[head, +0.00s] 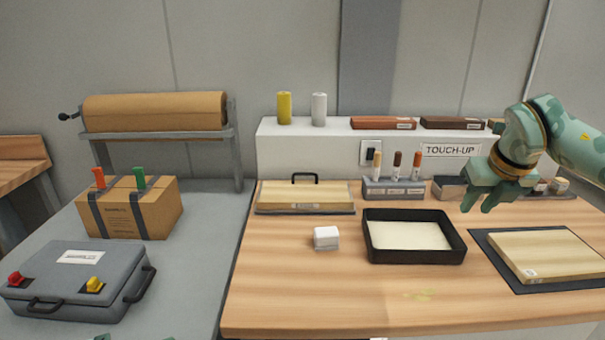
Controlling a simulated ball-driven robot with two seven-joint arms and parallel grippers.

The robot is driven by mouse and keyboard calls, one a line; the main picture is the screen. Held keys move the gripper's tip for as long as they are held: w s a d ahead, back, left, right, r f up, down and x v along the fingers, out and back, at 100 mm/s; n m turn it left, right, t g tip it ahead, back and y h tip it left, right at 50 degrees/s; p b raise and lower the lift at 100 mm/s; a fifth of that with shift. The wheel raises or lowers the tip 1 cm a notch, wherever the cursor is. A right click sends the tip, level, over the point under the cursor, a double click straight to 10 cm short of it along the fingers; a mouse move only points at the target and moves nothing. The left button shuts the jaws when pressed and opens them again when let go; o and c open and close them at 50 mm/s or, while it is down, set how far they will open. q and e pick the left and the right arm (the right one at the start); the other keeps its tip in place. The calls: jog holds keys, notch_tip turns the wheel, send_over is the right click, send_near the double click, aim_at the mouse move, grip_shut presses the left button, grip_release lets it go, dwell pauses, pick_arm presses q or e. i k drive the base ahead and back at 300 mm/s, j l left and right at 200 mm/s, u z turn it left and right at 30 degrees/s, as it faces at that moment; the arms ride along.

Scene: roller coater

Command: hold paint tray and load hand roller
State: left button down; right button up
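The paint tray (414,257) is a black rectangular tray on the wooden bench, with a pale cream layer inside. My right gripper (479,203) hangs above the bench, behind and to the right of the tray. Its fingers point down and are apart, with nothing seen between them. I cannot make out a hand roller for certain. A black handle (304,176) stands up behind a pale board at the back left of the bench. Only small green bits at the bottom left edge may belong to my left gripper.
A small white block (326,238) sits left of the tray. A wooden panel (549,255) on a dark mat lies to the right. A marker holder (393,188) stands behind. A grey case (75,283) and a carton (130,208) are on the left table. The front of the bench is clear.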

aim_at(411, 236)
jog(key=k, duration=0.95)
